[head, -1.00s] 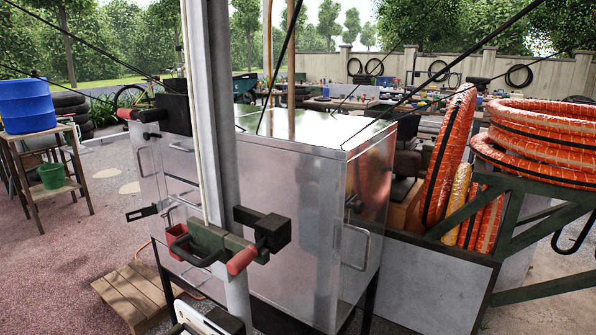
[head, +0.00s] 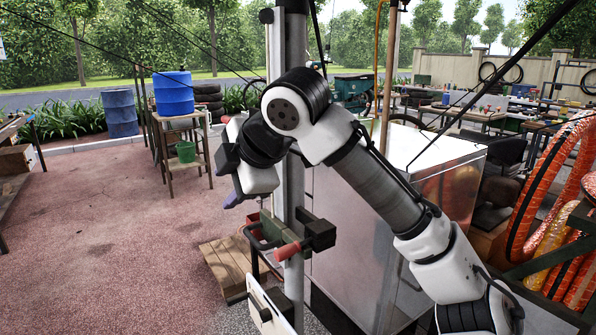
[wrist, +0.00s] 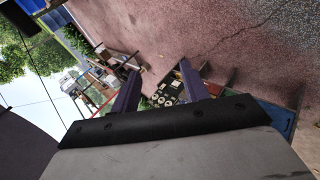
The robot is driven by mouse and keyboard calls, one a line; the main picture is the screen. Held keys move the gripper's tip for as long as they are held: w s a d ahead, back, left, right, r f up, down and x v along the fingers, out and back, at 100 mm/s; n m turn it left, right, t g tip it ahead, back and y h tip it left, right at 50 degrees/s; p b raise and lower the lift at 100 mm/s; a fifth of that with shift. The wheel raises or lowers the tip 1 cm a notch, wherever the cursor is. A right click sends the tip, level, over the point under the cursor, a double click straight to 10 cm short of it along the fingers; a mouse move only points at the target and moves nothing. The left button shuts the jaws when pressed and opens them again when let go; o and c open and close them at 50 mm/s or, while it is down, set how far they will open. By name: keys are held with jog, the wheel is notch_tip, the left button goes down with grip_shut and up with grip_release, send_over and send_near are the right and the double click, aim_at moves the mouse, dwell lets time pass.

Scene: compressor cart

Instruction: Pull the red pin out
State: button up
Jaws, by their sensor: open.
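A black loop handle (head: 262,238) is on the bracket's left side. My gripper (head: 236,200) hangs left of the post, a little above and left of the bracket. In the wrist view its two purple fingers (wrist: 158,88) are apart with nothing held between them. Small dark and pale parts (wrist: 168,95) show beyond the fingers. I cannot make out the pin clearly in the wrist view.
The grey post (head: 292,130) stands close beside my gripper. A shiny metal cabinet (head: 350,230) is behind and right of it. A wooden pallet (head: 228,265) lies below. Orange hoses (head: 550,200) are at the right. Open reddish ground (head: 110,240) lies to the left.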

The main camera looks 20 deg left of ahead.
aim_at(281, 251)
jog(key=s+d+r+g+h, duration=0.15)
jog(key=d+h, duration=0.35)
jog(key=d, duration=0.7)
jog(key=shift+n, duration=0.3)
jog(key=x, duration=0.6)
jog(key=p+x, duration=0.1)
jog(key=x, duration=0.6)
jog(key=shift+w+d+f, duration=0.1)
jog(key=shift+d+f, duration=0.1)
grip_shut()
jog(key=s+a+p, duration=0.2)
jog(key=s+a, duration=0.3)
jog(key=s, duration=0.2)
jog(key=shift+a, duration=0.25)
